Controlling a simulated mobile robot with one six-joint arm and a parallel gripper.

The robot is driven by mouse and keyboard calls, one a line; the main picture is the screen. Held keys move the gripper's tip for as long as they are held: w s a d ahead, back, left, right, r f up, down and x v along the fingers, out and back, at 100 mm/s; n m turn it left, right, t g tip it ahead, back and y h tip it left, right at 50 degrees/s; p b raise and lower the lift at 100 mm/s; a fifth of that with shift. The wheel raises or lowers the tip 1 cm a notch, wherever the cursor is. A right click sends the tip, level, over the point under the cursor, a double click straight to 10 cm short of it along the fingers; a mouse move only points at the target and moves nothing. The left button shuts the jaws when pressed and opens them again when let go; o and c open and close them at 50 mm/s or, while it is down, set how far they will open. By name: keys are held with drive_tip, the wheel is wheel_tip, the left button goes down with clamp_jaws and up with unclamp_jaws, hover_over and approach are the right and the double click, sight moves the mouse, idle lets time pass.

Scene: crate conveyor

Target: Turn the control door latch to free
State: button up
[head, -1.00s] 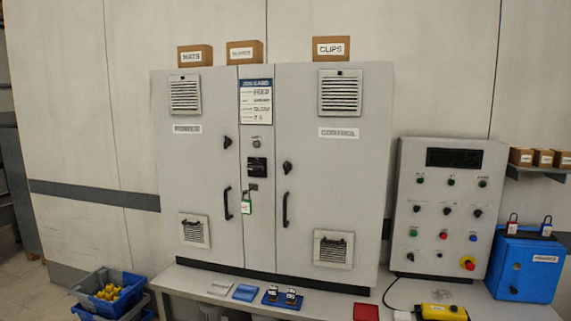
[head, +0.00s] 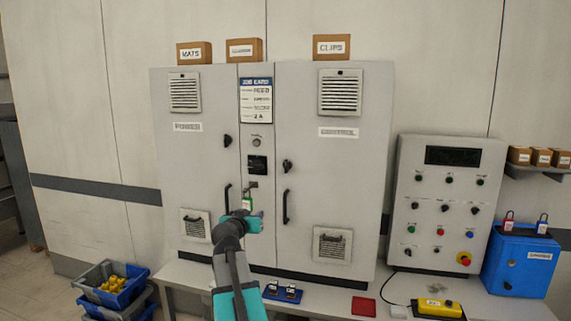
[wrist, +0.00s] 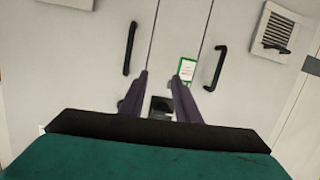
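The control door (head: 335,185) is the right door of the grey cabinet and looks shut. Its latch (head: 287,166) is a small dark knob near the door's left edge, above the black door handle (head: 285,206). Its exact angle is too small to read. My gripper (wrist: 159,76) is open and empty in the wrist view, its two dark fingers apart and pointing at the cabinet front. In the head view my gripper is in front of the cabinet's middle strip, lower than the latch and to its left. The wrist view appears upside down, with the control door handle (wrist: 130,47) at left.
The power door (head: 190,150) has its own latch (head: 227,141) and handle (head: 227,198). A green-edged tag (wrist: 187,69) hangs on the middle strip near my fingers. A control panel (head: 444,205) and blue box (head: 517,262) stand right. Small items lie on the bench below.

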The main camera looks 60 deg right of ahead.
sight(285, 164)
drive_tip(key=s+d+r+h, duration=0.1)
drive_tip(key=s+d+r, duration=0.1)
drive_tip(key=r, duration=0.5)
drive_tip(key=s+d+r+m+h+p, duration=0.1)
drive_tip(key=s+d+r, duration=0.1)
drive_tip(key=s+r, duration=0.2)
wheel_tip(285, 164, up, 4)
drive_tip(key=shift+d+f+m+h, duration=0.15)
drive_tip(key=shift+f+m+h, duration=0.05)
drive_tip(key=shift+m+h, duration=0.1)
drive_tip(key=shift+w+d, duration=0.1)
drive_tip(key=p+x, duration=0.4)
drive_tip(key=x, duration=0.8)
drive_tip(key=shift+p, duration=0.35)
drive_tip(key=shift+p+x, duration=0.3)
drive_tip(key=shift+x, duration=0.5)
